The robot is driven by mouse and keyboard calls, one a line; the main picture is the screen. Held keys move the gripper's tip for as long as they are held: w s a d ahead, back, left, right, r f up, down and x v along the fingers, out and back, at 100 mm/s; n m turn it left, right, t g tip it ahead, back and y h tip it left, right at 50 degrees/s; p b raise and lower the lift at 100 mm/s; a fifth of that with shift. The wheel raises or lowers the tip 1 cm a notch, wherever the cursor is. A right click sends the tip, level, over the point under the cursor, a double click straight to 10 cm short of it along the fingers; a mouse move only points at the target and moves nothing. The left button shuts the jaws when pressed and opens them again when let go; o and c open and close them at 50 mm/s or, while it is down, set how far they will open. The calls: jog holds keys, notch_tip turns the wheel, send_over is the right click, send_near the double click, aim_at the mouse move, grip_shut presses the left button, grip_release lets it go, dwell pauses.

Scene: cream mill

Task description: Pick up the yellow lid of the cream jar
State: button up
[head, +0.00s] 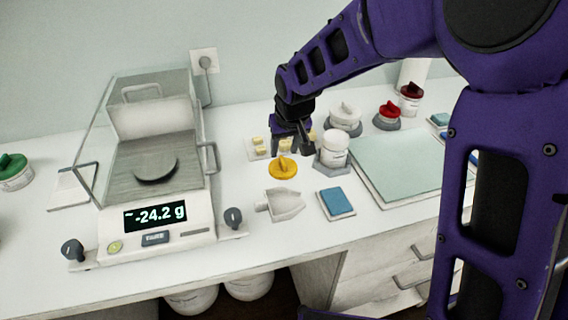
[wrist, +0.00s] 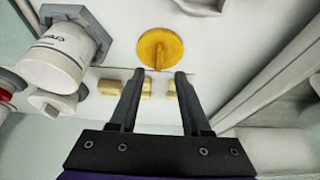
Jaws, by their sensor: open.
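The yellow lid (head: 283,167) lies on the white bench, a round disc with a raised grip ridge on top. It also shows in the wrist view (wrist: 160,47), beyond my fingertips and roughly centred between them. My gripper (head: 290,150) is open and empty, above the bench just behind the lid in the head view. In the wrist view my gripper (wrist: 158,75) has its two fingers apart, with nothing between the tips. A white open jar (head: 335,150) stands in a grey holder right of the lid; it shows at the left of the wrist view (wrist: 55,60).
A balance (head: 155,235) reading -24.2 g stands left. Small yellow blocks (head: 259,151) sit behind the lid. A white scoop (head: 284,205) and blue pad (head: 335,202) lie in front. Jars with white (head: 345,115) and red (head: 388,112) lids stand behind right, near a green mat (head: 395,165).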

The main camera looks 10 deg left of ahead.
aim_at(283, 160)
jog(key=x, duration=0.4)
jog(key=shift+f, duration=0.4)
jog(key=shift+d, duration=0.1)
grip_shut()
